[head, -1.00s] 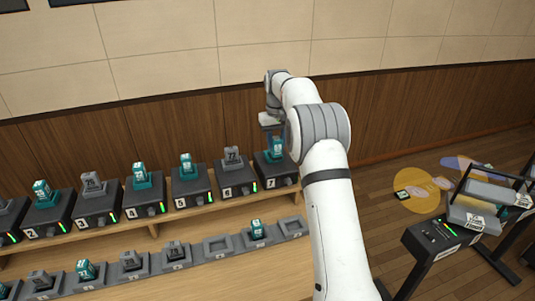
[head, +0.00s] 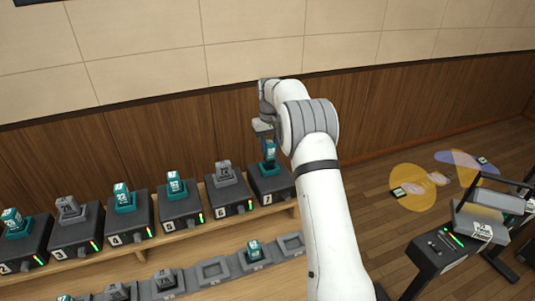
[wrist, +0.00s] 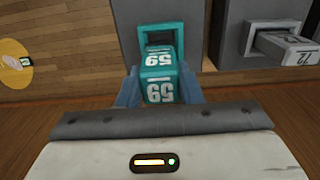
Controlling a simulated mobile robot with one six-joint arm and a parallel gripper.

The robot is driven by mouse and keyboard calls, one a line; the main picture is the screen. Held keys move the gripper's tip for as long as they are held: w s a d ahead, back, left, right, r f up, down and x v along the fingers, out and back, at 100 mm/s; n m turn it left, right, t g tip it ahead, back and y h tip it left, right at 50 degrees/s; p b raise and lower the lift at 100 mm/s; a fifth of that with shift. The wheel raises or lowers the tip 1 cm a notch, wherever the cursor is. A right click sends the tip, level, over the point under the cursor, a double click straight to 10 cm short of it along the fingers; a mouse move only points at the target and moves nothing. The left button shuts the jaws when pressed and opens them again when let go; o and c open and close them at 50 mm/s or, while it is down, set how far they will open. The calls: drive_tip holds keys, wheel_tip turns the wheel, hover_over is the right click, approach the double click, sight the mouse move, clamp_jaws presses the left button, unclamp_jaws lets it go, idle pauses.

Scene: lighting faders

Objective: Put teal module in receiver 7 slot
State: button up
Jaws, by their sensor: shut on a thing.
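The teal module (wrist: 159,75), marked 59, is between the two blue fingers of my gripper (wrist: 158,88) in the wrist view. My gripper is shut on it. The module stands at the teal-framed slot (wrist: 145,38) of receiver 7; whether it is fully down in the slot I cannot tell. In the head view the teal module (head: 270,152) is upright over the dark receiver 7 box (head: 272,186), which has a lit green strip. My gripper (head: 267,138) is partly hidden behind my arm there.
The receiver 6 box (head: 229,194) with a grey module is just left. More receivers with teal or grey modules stand along the wooden shelf. A lower row of trays holds modules, with an empty tray (head: 213,271). A black stand (head: 443,245) is at right.

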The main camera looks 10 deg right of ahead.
sight(269, 154)
drive_tip(key=shift+s+a+f+p, duration=0.15)
drive_tip(key=shift+f+p, duration=0.15)
drive_tip(key=shift+f, duration=1.75)
drive_tip(key=o, duration=1)
wheel_tip(269, 154, up, 12)
drive_tip(key=shift+r+b, duration=0.1)
drive_tip(key=shift+b, duration=0.65)
drive_tip(key=s+r+t, duration=0.1)
drive_tip(key=s+r, duration=0.3)
drive_tip(key=s, duration=0.3)
drive_tip(key=s+r+m, duration=0.1)
drive_tip(key=s+r, duration=0.2)
drive_tip(key=s, duration=0.4)
drive_tip(key=s+r+t, duration=0.1)
drive_tip(key=s+r, duration=0.3)
drive_tip(key=s, duration=0.3)
drive_tip(key=shift+m+t, duration=0.6)
drive_tip(key=shift+t, duration=0.2)
drive_tip(key=s+f, duration=0.2)
drive_tip(key=s, duration=0.6)
drive_tip(key=s+f, duration=0.3)
drive_tip(key=s, duration=0.5)
drive_tip(key=s+f, duration=0.2)
drive_tip(key=s, duration=0.6)
drive_tip(key=shift+s+a+f, duration=0.15)
drive_tip(key=shift+s+f, duration=0.1)
